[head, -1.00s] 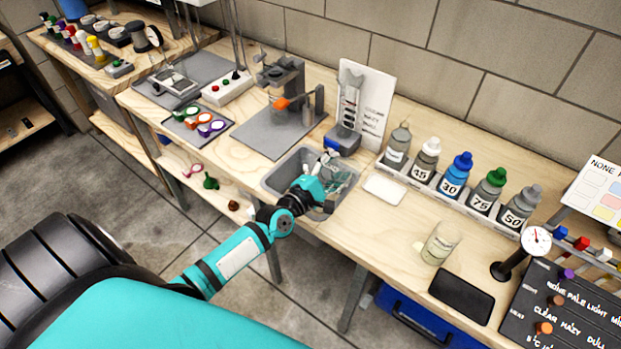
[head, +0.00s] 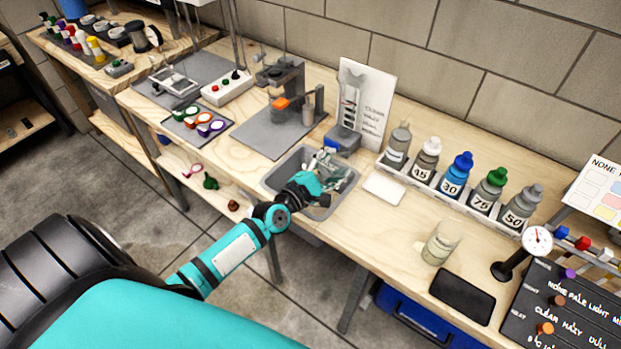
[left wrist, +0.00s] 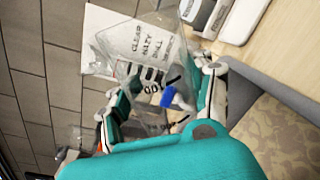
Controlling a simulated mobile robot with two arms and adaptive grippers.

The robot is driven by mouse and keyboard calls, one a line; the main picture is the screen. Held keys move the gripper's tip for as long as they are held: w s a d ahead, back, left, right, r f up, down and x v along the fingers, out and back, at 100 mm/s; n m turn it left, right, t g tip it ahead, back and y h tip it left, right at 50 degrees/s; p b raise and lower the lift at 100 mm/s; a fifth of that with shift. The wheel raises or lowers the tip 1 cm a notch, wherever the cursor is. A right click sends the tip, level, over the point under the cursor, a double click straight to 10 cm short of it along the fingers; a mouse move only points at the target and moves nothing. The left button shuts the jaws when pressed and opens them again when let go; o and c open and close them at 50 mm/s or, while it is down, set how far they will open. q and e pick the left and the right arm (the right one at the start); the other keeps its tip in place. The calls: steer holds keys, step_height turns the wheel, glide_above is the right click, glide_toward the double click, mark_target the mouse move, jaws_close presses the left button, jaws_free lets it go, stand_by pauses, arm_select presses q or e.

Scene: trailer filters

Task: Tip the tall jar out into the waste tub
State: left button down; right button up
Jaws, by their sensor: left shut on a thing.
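My left gripper (head: 318,183) is over the grey waste tub (head: 268,183) on the bench. It is shut on a clear jar (head: 333,167), which is tilted and partly hidden by the gripper. In the left wrist view the see-through jar (left wrist: 128,48) shows between the two fingers (left wrist: 165,97). The jar looks empty, though its clear walls make this hard to tell. The tub's wall (left wrist: 280,82) and a speckled beige surface inside it show at the right of that view. My right gripper is out of view.
A second jar with cloudy yellowish contents (head: 440,243) stands on the bench to the right. A white pad (head: 384,188) lies beside the tub. A rack of labelled bottles (head: 455,175) and a grey stand with a white card (head: 368,100) are behind.

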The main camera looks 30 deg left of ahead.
arm_select(q)
steer(key=shift+a+r+n, duration=0.3)
steer(key=shift+a+n, duration=0.1)
steer(key=shift+n, duration=0.2)
stand_by(1.1)
